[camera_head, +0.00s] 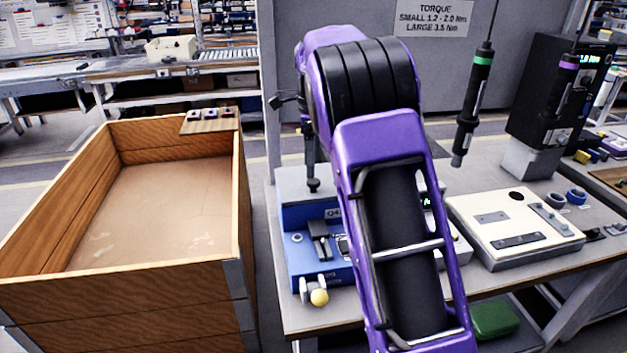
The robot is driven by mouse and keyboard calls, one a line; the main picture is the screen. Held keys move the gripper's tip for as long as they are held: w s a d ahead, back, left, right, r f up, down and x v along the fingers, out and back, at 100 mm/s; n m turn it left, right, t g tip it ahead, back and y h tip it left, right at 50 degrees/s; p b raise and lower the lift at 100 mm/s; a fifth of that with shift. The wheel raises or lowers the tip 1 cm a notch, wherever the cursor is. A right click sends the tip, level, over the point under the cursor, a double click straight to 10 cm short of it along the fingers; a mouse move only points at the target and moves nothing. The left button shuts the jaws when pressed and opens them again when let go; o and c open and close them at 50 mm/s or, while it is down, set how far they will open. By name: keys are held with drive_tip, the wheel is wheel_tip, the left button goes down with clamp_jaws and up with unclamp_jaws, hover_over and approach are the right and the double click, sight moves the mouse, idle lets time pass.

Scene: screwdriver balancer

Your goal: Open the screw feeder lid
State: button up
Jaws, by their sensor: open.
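The screw feeder appears to be the blue box (299,267) with a pale grey top (290,186), at the near left of the bench. Its grey top looks shut. A slotted metal piece and a yellow knob (319,297) are at its front. My purple arm hides its right side. My gripper (313,184) is only partly seen: a dark, finger-like part points down just over the grey top, and the rest is behind my arm. I see nothing held. Whether the tip touches the top is unclear.
A large open wooden crate (243,220) stands left of the bench. A cream fixture plate (479,206) lies to the right. A hanging screwdriver (472,110) and a black torque controller (556,105) are behind it. A grey panel (480,60) backs the bench.

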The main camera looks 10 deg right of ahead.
sight(313, 181)
drive_tip(key=shift+f+b, duration=0.3)
drive_tip(key=shift+f, duration=2)
clamp_jaws()
